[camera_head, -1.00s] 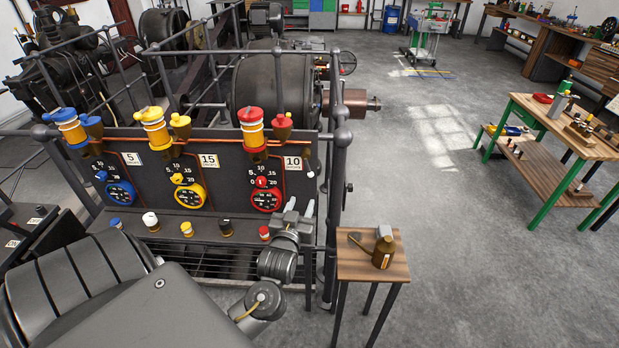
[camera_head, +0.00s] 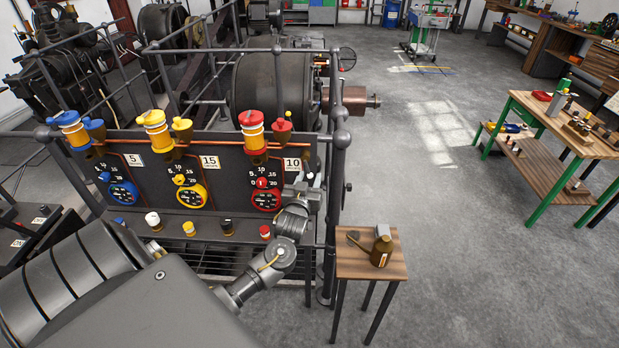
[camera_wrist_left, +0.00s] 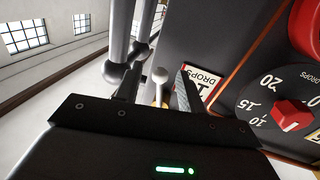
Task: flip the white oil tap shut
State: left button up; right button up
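The white oil tap shows in the left wrist view as a lever with a white ball end (camera_wrist_left: 160,75). It stands between the two fingers of my left gripper (camera_wrist_left: 156,88), which are apart on either side of it. I cannot tell whether either finger touches it. In the head view my left gripper (camera_head: 309,181) is at the right end of the dark panel (camera_head: 220,160), just below the "10" drops label (camera_head: 292,164); it largely hides the tap there. My right gripper is not in view.
The red dial (camera_head: 265,198) and red-topped oiler (camera_head: 250,125) are just left of the gripper. A grey railing post (camera_head: 335,210) stands close on its right. A small table (camera_head: 345,268) with a brown oil can (camera_head: 381,250) stands front right. Open floor lies beyond.

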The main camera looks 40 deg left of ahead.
pick_arm(q)
jog(key=shift+w+a, duration=0.1)
jog(key=shift+w, duration=0.05)
jog(key=shift+c, duration=0.5)
grip_shut()
jog(key=m+p, duration=0.2)
jog(key=shift+s+a+r+p, duration=0.25)
jog(key=shift+s+a+p, duration=0.1)
jog(key=shift+a+p, duration=0.05)
jog(key=shift+s+a+f+m+g, duration=0.15)
jog(key=shift+a+f+m+g, duration=0.15)
jog(key=shift+m, duration=0.2)
jog(key=shift+d, duration=0.1)
jog(key=shift+o, duration=0.5)
grip_release()
